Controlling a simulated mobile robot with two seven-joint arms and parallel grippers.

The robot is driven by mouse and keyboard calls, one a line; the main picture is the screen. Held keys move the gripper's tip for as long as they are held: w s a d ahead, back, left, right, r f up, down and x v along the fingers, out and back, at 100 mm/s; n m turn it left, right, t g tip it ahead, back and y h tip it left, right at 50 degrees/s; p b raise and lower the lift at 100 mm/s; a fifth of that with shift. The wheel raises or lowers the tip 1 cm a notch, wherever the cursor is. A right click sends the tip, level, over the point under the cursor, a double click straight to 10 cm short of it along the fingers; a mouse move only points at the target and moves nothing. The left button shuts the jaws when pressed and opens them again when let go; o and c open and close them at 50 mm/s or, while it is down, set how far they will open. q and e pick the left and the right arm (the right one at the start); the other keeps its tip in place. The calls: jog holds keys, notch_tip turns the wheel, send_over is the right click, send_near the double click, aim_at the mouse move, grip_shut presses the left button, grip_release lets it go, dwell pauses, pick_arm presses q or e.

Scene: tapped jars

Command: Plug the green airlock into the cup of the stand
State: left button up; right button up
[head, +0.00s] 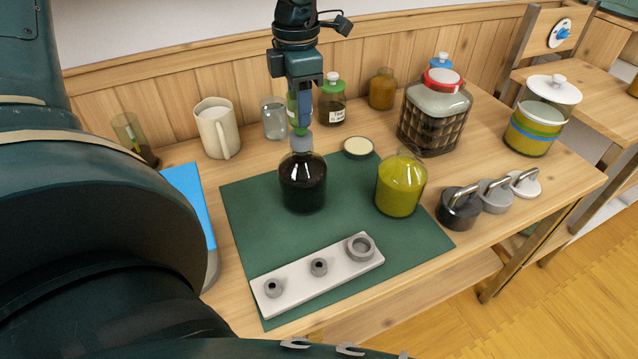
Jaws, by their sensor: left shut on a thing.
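My left gripper (302,112) points down over the middle of the green mat and is shut on the green airlock (301,129). Its fingers hide most of the airlock; only green parts show beside and below them. The airlock's lower end is right over the grey stopper (302,144) of a dark brown jar (303,185); I cannot tell whether it is in the stopper or just above it. The stand (297,288) is a pale bar near the mat's front edge, with two small dark-holed cups (273,288) and a wider grey ring cup (361,248). My right gripper is out of view.
A yellow-green jar (400,185) stands right of the dark jar on the mat (240,215). A mug (216,128), glass jars and a round lid (358,147) stand behind. A large red-collared jar (436,110) and handled weights (460,208) are right. The mat between jars and stand is clear.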

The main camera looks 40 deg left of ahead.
pick_arm(q)
jog(key=c, duration=0.4)
jog(key=shift+r, duration=0.4)
dwell(0.4)
jog(key=shift+r+p, duration=0.8)
jog(key=shift+r, duration=0.25)
jog(key=shift+r, duration=0.1)
jog(key=shift+r+p, duration=1.75)
jog(key=shift+r, duration=1.35)
jog(key=shift+a, duration=0.1)
